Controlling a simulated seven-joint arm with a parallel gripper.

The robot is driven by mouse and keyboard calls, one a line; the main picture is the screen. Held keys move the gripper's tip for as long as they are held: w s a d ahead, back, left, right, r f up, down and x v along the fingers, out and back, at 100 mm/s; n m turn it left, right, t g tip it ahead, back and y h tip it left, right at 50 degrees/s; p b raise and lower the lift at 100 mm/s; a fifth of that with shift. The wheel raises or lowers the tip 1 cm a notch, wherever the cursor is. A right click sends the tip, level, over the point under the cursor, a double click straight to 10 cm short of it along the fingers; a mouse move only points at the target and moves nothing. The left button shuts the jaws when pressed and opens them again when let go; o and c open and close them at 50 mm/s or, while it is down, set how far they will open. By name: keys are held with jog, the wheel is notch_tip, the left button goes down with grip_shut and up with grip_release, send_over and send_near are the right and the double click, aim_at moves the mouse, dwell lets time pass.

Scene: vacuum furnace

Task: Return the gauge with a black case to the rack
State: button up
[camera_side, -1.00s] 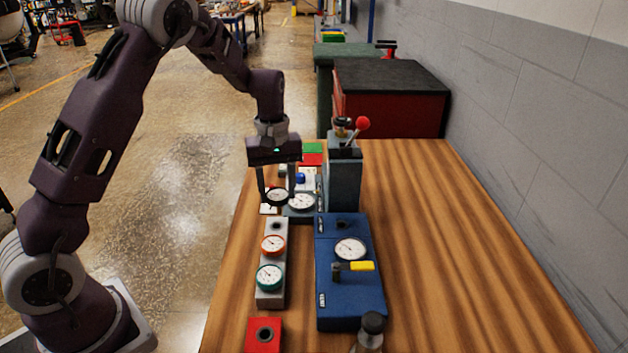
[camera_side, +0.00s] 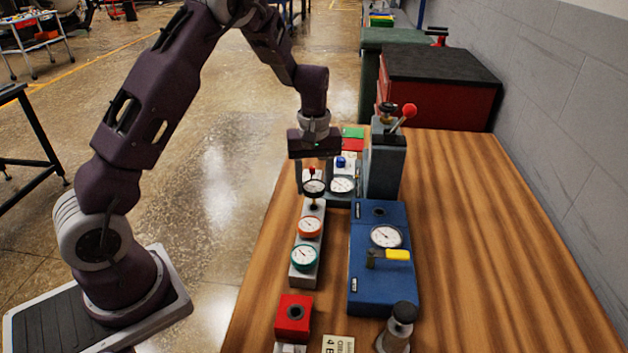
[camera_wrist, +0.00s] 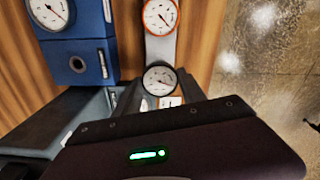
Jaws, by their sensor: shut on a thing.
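The gauge with a black case (camera_side: 314,187) has a white dial and hangs between the fingers of my gripper (camera_side: 313,182), which is shut on it. Its stem points down at the far end of the grey rack (camera_side: 306,268). I cannot tell whether the stem is in the rack's socket or just above it. The rack also bears an orange-rimmed gauge (camera_side: 309,227) and a green-rimmed gauge (camera_side: 304,257). In the wrist view the black gauge (camera_wrist: 160,79) lies in line with the orange gauge (camera_wrist: 160,17).
Right of the rack is a blue block (camera_side: 371,285) with a white gauge and yellow-handled valve. Behind it stands a grey column (camera_side: 388,165) with a red-knobbed lever, close to my gripper. A red socket block (camera_side: 293,317) is in front. The table's right side is clear.

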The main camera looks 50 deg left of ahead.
jog(key=shift+f, duration=0.2)
jog(key=shift+f, duration=0.9)
jog(key=shift+f, duration=0.6)
jog(key=shift+f, duration=0.2)
dwell(0.5)
jog(key=o, duration=1.9)
jog(key=shift+o, duration=0.2)
